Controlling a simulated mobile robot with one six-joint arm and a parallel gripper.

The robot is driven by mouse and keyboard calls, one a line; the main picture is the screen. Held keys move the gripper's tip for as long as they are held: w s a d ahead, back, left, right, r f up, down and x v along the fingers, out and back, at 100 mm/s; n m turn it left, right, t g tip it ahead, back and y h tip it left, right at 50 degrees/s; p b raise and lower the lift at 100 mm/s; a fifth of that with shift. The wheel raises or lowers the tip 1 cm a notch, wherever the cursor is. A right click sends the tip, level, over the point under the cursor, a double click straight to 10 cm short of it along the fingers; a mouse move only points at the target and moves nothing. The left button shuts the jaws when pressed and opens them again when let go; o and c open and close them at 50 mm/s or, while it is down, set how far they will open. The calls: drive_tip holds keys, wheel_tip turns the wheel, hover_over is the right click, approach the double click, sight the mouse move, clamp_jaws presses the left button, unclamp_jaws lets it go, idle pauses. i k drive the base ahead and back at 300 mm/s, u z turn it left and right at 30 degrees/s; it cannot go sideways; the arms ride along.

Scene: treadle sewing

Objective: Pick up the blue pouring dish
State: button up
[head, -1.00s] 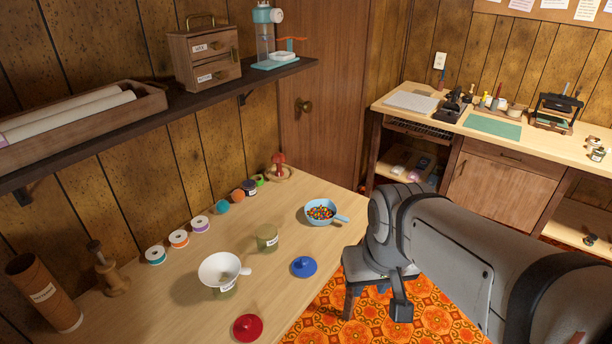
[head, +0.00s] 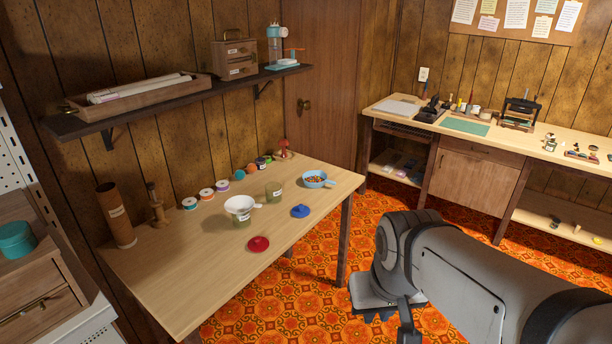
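The light blue pouring dish (head: 314,185) stands upright on the wooden table (head: 200,270), near its far right end. Its short handle points right, and it is filled with small multicoloured pieces. My arm is at the lower right, over the floor and well apart from the dish. A dark part of my gripper (head: 408,330) shows at the bottom edge, but the fingers cannot be made out.
A white dish (head: 239,203) sits on a jar, with another jar (head: 274,192) beside it. A blue lid (head: 300,211) and a red lid (head: 258,244) lie near the front edge. Several spools line the wall. A shelf (head: 190,101) overhangs the table's back. The table's near left is clear.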

sight(319, 173)
drive_tip(key=z, duration=0.5)
drive_tip(key=i, duration=1.6)
drive_tip(key=u, duration=0.85)
drive_tip(key=i, duration=0.8)
drive_tip(key=u, duration=0.05)
